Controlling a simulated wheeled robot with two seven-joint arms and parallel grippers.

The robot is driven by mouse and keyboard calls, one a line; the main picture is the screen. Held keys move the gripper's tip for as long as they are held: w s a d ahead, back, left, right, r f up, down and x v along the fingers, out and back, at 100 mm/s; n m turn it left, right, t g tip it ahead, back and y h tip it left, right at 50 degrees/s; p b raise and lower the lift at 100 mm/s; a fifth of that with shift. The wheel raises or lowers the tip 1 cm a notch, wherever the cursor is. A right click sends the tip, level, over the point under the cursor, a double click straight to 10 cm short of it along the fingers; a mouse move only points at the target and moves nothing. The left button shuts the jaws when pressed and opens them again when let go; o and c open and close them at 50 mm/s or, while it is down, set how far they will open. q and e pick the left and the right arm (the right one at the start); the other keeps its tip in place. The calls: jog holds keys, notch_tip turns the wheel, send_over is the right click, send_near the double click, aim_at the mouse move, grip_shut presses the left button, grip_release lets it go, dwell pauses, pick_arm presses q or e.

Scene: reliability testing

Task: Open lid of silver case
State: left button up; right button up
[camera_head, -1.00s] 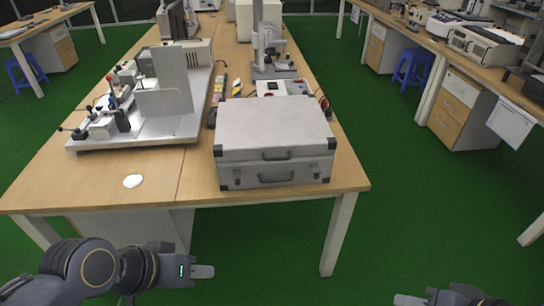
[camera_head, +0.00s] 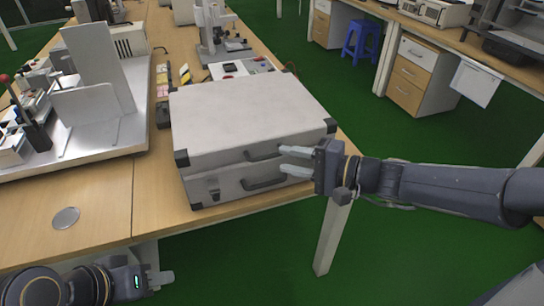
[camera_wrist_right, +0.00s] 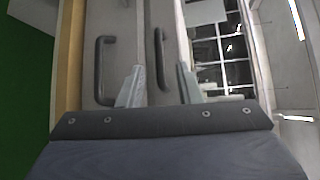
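The silver case (camera_head: 245,120) lies closed on the near end of the wooden table, its lid down. Its front has two dark handles: the lid handle (camera_head: 263,152) and the lower handle (camera_head: 264,182). Both also show in the right wrist view, the lid handle (camera_wrist_right: 159,52) and the lower handle (camera_wrist_right: 103,70). My right gripper (camera_head: 297,161) is at the case's front right, its fingers apart and pointing at the front. In the wrist view the lid handle lies between the fingertip directions. Contact cannot be told. My left gripper (camera_head: 163,279) is low in front of the table, away from the case.
A metal rig (camera_head: 90,130) stands on the table to the left of the case. Behind the case is an instrument with a white base (camera_head: 240,68). A small round disc (camera_head: 66,217) lies at the table's front left.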

aim_at(271, 157)
jog(key=x, duration=0.4)
jog(key=shift+w+a, duration=0.1)
grip_shut()
